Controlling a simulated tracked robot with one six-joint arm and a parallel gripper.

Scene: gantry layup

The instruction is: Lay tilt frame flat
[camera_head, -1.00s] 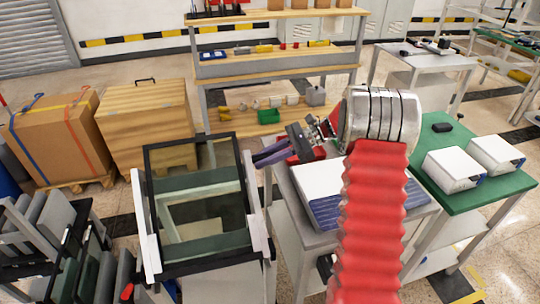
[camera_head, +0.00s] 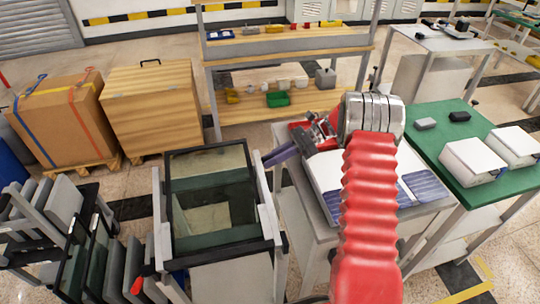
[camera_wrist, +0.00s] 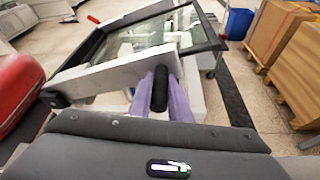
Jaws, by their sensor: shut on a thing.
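The tilt frame (camera_head: 225,247) is a black-rimmed panel with glass, on a pale stand left of centre in the head view. White bars run along its sides. Its exact tilt is hard to tell. It also shows across the top of the wrist view (camera_wrist: 208,24), with a white side bar (camera_wrist: 110,82) close to the camera. My gripper (camera_head: 276,154) is at the frame's right side. In the wrist view its purple fingers (camera_wrist: 160,92) are shut around a short black handle (camera_wrist: 160,88) at the end of the white bar. The fingertips are partly hidden by the handle.
A grey table (camera_head: 318,226) with a white and blue box stands close on the right, beneath my arm. A green table (camera_head: 446,150) is beyond it. A rack of dark panels (camera_head: 85,245) stands at left. Cardboard (camera_head: 68,118) and wooden (camera_head: 150,100) boxes stand behind.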

